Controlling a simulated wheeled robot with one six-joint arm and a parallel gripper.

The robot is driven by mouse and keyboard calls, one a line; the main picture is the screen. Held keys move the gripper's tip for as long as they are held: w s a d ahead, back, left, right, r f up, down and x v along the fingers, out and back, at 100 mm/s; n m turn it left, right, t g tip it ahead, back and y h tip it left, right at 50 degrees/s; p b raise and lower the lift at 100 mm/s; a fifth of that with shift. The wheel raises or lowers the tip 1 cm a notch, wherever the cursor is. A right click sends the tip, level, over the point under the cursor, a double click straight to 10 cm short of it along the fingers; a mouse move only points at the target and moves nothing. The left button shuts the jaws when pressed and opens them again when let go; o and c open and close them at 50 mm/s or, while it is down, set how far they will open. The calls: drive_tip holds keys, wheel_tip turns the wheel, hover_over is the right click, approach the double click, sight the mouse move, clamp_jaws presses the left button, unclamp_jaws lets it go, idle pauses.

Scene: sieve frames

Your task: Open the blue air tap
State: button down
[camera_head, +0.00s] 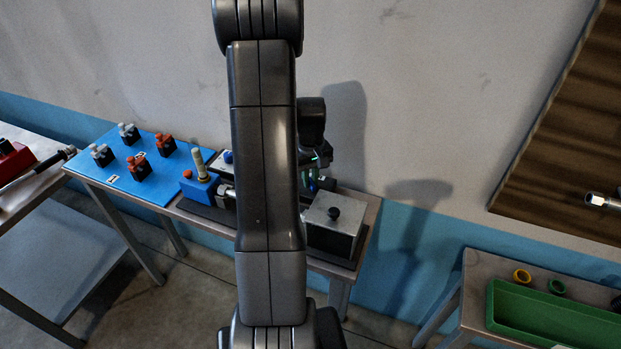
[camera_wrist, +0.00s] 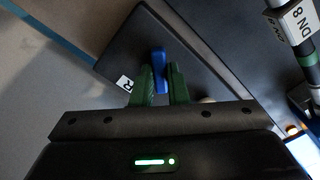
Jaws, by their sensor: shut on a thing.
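The blue air tap (camera_wrist: 158,57) shows in the wrist view as a blue lever in front of a dark plate. My gripper (camera_wrist: 160,73) has its two green fingers on either side of the lever and is shut on it. In the head view my arm covers most of the tap area, and only part of my gripper (camera_head: 315,182) shows beside the arm, above the workbench.
A pipe with a "DN 8" tag (camera_wrist: 298,20) is at right. On the bench stand a metal box (camera_head: 332,222) and a blue box (camera_head: 200,188). A blue board (camera_head: 110,182) with several small valves lies left.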

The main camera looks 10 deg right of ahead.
sight(311, 182)
drive_tip(key=m+b, duration=0.2)
drive_tip(key=m, duration=0.2)
drive_tip(key=shift+f+m, duration=0.1)
drive_tip(key=shift+m, duration=0.3)
drive_tip(key=shift+m+b, duration=0.7)
drive_tip(key=shift+m, duration=1.5)
drive_tip(key=c, duration=1.4)
unclamp_jaws()
drive_tip(key=shift+c, duration=0.2)
drive_tip(key=shift+r, duration=0.2)
wheel_tip(311, 182, up, 14)
drive_tip(key=shift+f+b, duration=0.15)
drive_tip(key=shift+b, duration=0.3)
drive_tip(key=shift+f, duration=0.1)
